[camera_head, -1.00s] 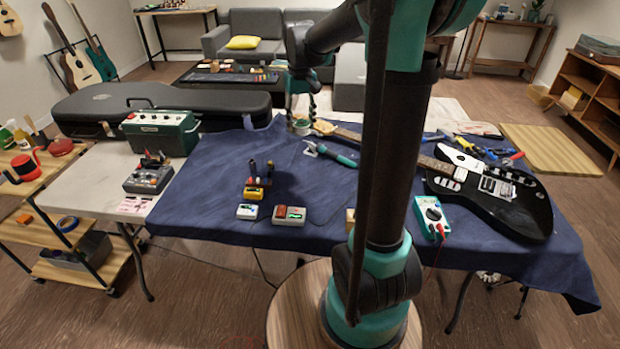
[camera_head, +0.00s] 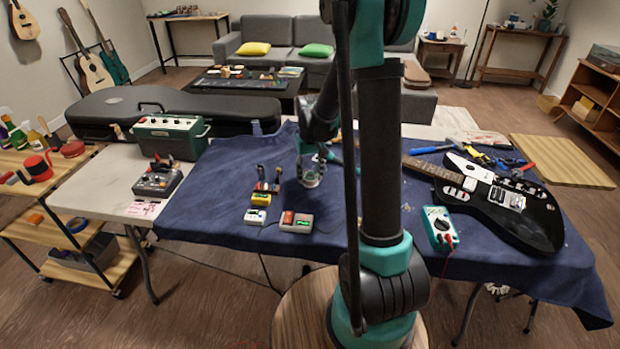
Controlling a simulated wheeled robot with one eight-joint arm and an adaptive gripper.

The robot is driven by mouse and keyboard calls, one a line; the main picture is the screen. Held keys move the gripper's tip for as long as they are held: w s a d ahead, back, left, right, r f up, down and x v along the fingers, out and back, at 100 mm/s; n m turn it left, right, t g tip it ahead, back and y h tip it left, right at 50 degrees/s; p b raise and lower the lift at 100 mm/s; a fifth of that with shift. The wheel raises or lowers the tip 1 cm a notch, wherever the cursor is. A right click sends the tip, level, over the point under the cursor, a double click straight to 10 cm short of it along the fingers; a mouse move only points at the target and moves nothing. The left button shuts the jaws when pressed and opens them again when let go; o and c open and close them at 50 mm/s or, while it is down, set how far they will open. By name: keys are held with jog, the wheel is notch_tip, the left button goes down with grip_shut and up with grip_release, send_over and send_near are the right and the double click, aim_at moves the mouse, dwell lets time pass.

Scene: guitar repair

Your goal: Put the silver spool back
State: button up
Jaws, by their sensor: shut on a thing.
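The silver spool (camera_head: 312,181) is a small, round, pale metallic thing in the middle of the head view. My gripper (camera_head: 310,165) points down and is shut on it, with the fingers partly hiding it. The spool shows over the blue cloth, to the right of the pedals; whether it touches the cloth I cannot tell. My own arm column hides the cloth just to the right of the gripper.
Small pedals (camera_head: 297,222) and a yellow block (camera_head: 261,199) with upright tools lie left of the gripper. A black guitar (camera_head: 515,215), a multimeter (camera_head: 440,228) and pliers (camera_head: 505,163) lie right. A green amplifier (camera_head: 170,136) stands at left.

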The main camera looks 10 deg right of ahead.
aim_at(310, 175)
jog(key=shift+f, duration=0.7)
jog(key=shift+f, duration=0.15)
jog(key=o, duration=1.2)
notch_tip(310, 175, up, 12)
jog(key=shift+r, duration=0.15)
